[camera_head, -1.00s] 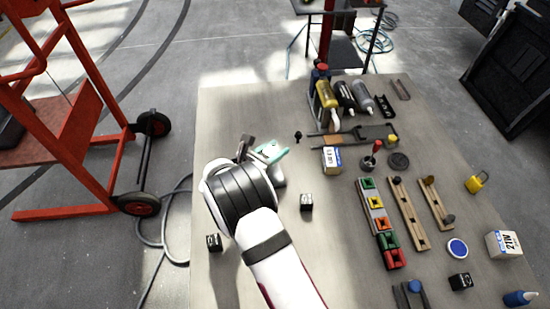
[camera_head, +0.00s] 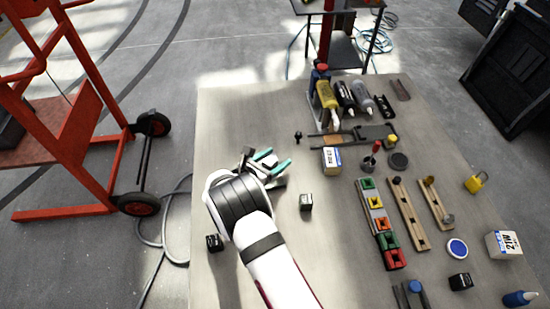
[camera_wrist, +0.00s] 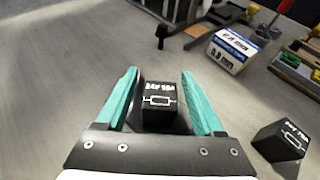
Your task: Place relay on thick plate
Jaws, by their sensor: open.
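My gripper (camera_wrist: 158,98) is open, its two teal fingers on either side of a black relay (camera_wrist: 159,105) marked "24V 10A". It cannot be told whether they touch it. Two similar black cubes lie at the left edge (camera_head: 214,243) and front right (camera_head: 461,281). I cannot tell which thing is the thick plate.
A labelled box (camera_head: 332,160) stands beyond the gripper, near a grey flat tool (camera_head: 372,134) and several bottles (camera_head: 345,95). A row of coloured blocks (camera_head: 379,222) and wooden strips (camera_head: 407,213) lie to the right. The table between gripper and front edge is mostly clear.

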